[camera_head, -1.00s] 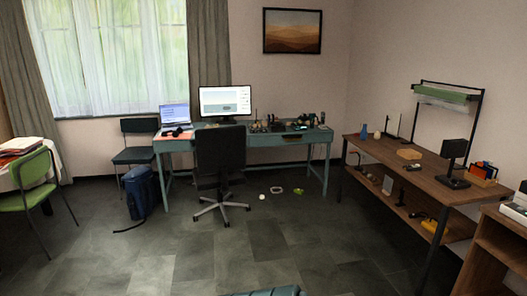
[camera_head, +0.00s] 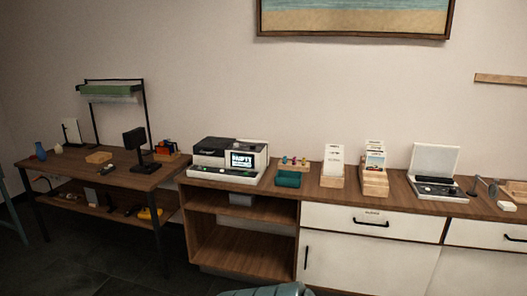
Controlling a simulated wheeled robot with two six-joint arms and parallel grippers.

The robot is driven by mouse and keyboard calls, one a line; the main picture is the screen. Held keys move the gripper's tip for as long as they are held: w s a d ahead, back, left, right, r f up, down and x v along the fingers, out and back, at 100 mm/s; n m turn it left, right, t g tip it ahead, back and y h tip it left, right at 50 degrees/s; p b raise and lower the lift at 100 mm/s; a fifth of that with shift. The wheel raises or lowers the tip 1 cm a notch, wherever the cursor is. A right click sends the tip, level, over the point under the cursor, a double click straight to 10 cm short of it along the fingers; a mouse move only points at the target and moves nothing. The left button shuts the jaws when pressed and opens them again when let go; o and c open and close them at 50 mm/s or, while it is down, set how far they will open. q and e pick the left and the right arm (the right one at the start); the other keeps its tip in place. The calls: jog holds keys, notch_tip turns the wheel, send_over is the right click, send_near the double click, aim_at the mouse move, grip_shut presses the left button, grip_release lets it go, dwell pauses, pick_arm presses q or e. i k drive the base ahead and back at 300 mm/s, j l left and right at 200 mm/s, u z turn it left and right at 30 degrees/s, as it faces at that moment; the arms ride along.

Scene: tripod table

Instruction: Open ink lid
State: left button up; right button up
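A white and black printer-like machine (camera_head: 205,172) stands on the wooden counter (camera_head: 305,193) near the middle of the view. It has a dark upper box at its left and a small lit screen (camera_head: 243,160) with lettering that is too small to read surely. I cannot tell which part of it is an ink lid, or whether a lid is open. Right of it, a wooden rack (camera_head: 292,167) holds small coloured pieces, with a teal box (camera_head: 288,180) in front. Neither of my grippers is in view.
Card holders (camera_head: 332,170) and an open-lidded device (camera_head: 436,172) stand farther right on the counter. Below are an open shelf and white drawers (camera_head: 375,222). At left, a brown table (camera_head: 125,178) holds a black stand and small items. Dark floor lies in front.

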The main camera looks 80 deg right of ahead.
aim_at(216, 147)
jog(key=z, duration=2.15)
jog(key=i+z, duration=0.2)
jog(key=k+l, duration=0.05)
jog(key=k, duration=0.05)
